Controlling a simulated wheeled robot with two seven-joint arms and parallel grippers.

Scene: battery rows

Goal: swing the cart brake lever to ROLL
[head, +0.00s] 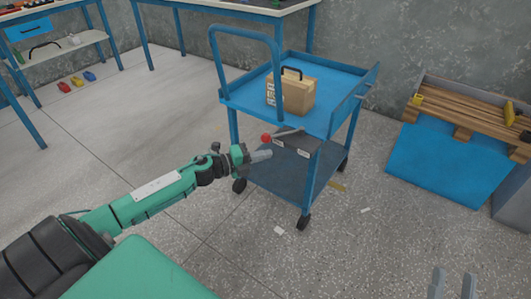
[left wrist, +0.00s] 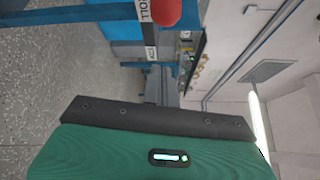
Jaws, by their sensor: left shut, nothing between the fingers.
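The blue cart (head: 258,106) stands in the middle of the head view. Its brake lever (head: 289,132) ends in a red knob (head: 266,138) pointing left, above two white labels on a dark plate. In the left wrist view the red knob (left wrist: 166,12) is beside the label reading ROLL (left wrist: 145,12); a second label (left wrist: 150,50) is partly legible. My left gripper (head: 268,154) is shut and empty, just below the knob, with a gap visible between them. Its fingers also show in the left wrist view (left wrist: 161,85). My right gripper (head: 453,286) is open at the bottom right.
A cardboard box (head: 300,96) with a black handle stands on the cart's top tray. The lower shelf (head: 275,174) is empty. A wooden crate (head: 465,103) and blue panel (head: 440,165) are at right. Workbenches stand behind. The floor around the cart is mostly clear.

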